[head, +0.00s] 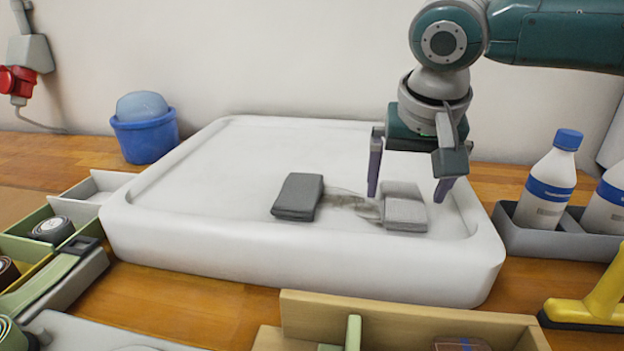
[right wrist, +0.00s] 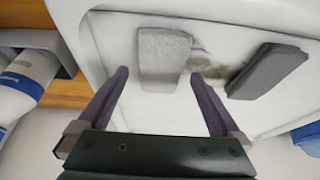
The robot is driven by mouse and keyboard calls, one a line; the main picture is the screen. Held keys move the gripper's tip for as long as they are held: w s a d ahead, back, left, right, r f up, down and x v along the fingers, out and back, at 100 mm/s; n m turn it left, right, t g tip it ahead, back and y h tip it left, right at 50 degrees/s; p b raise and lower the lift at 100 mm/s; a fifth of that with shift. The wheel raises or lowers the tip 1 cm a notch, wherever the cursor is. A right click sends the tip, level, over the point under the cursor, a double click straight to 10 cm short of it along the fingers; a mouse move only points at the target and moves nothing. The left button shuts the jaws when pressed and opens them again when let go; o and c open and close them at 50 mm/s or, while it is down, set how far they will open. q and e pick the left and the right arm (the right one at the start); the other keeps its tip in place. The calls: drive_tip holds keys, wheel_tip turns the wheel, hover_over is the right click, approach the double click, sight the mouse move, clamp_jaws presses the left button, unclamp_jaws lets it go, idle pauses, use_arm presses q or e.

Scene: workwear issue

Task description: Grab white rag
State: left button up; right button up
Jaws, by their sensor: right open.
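A folded light grey-white rag (head: 404,207) lies on the right part of a white, shallow raised tray. A folded dark grey rag (head: 297,197) lies to its left, apart from it. My right gripper (head: 410,188) is open and empty, its fingers pointing down just behind and above the light rag, to either side of it in the head view. In the right wrist view the light rag (right wrist: 162,58) shows ahead between the open fingers (right wrist: 160,92), and the dark rag (right wrist: 268,70) is off to the right. My left gripper is not in view.
The white tray (head: 200,235) has a raised rim and a greyish smear between the rags. White bottles with blue bands (head: 547,185) stand in a grey holder at right. A blue tub (head: 145,135) stands at back left. Boxes and a wooden tray (head: 370,318) line the front.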

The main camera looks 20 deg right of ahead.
drive_tip(key=shift+x, duration=0.85)
drive_tip(key=shift+w+r, duration=0.1)
drive_tip(key=c, duration=1.3)
drive_tip(key=shift+r, duration=0.15)
drive_tip(key=shift+c, duration=0.2)
